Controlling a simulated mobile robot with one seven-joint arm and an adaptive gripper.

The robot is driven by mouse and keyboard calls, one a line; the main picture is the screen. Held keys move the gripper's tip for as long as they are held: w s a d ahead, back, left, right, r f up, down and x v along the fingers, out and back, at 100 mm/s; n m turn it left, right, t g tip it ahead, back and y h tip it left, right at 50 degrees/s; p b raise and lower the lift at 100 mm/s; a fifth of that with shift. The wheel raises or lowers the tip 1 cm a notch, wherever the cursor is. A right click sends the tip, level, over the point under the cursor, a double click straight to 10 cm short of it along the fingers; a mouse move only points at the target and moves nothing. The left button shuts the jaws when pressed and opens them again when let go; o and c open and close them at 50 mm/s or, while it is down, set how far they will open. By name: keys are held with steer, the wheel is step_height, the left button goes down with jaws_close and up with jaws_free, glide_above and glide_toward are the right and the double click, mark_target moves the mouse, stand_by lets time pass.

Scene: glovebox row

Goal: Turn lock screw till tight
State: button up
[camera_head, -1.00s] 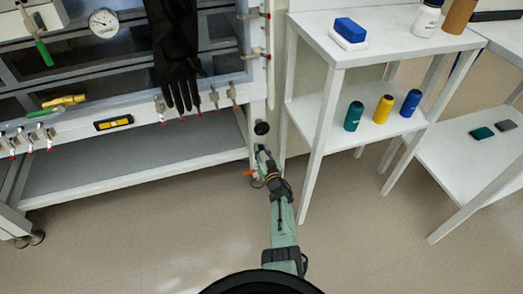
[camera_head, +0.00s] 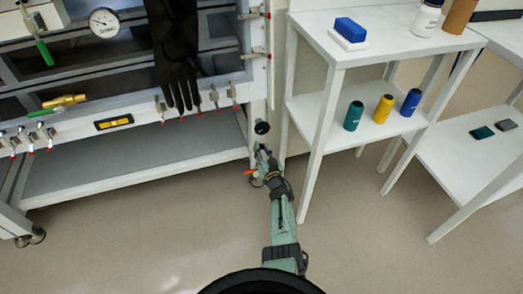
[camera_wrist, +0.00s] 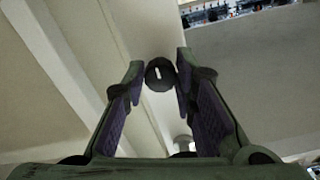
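The lock screw appears as a round black knob (camera_head: 261,128) on the lower right post of the glovebox frame. In the wrist view the knob (camera_wrist: 159,73) lies between and just beyond the fingertips, with a pale upright mark on its face. My gripper (camera_head: 261,149) is just below the knob in the head view, with a small gap showing. In the wrist view my gripper (camera_wrist: 160,69) is open, its purple-padded fingers on either side of the knob. I cannot tell whether either fingertip touches it.
A white shelf unit (camera_head: 312,140) stands close on the right, with several bottles on it. The glovebox bench (camera_head: 130,160) fills the left. A small orange lever (camera_head: 250,172) is low beside my gripper. The floor in front is clear.

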steer(key=o, duration=0.3)
steer(key=shift+f, duration=0.1)
